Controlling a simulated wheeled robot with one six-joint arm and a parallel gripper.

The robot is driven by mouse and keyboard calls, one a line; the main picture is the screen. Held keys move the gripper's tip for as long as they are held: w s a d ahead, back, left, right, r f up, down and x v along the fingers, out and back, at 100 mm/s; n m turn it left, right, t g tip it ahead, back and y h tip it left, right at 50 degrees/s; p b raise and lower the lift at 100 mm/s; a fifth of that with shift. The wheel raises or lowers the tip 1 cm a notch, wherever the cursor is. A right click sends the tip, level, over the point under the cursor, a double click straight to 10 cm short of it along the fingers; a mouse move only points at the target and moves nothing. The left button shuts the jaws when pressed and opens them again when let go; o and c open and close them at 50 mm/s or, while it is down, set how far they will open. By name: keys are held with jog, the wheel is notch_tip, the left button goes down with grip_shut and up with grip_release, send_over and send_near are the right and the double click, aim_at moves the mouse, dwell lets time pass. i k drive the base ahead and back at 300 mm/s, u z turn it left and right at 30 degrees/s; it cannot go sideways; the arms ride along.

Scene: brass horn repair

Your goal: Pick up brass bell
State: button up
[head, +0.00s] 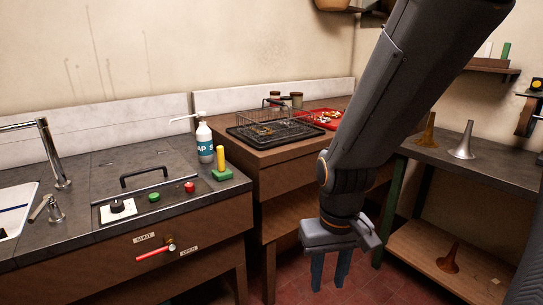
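Several flared horn bells show at the right. A brass-coloured bell (429,131) stands upright, flare down, on the dark bench top at the back right, partly hidden behind my arm's edge side. A silver bell (465,142) stands to its right on the same top. A darker, copper-brown bell (449,260) stands on the wooden lower shelf. I cannot tell for certain which metal each is. My gripper (330,275) points down over the red floor, left of the bench and apart from all the bells. Its two blue-grey fingers are apart with nothing between them.
The dark bench (490,172) has a green leg (393,217) near my gripper. A wooden table (268,157) carries a wire basket (270,128) and a red tray (322,118). The counter at left holds a soap bottle (205,143). The red floor (390,282) is clear.

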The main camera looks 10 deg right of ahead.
aim_at(426, 140)
jog(key=z, duration=0.4)
jog(key=i, duration=1.4)
jog(key=z, duration=0.65)
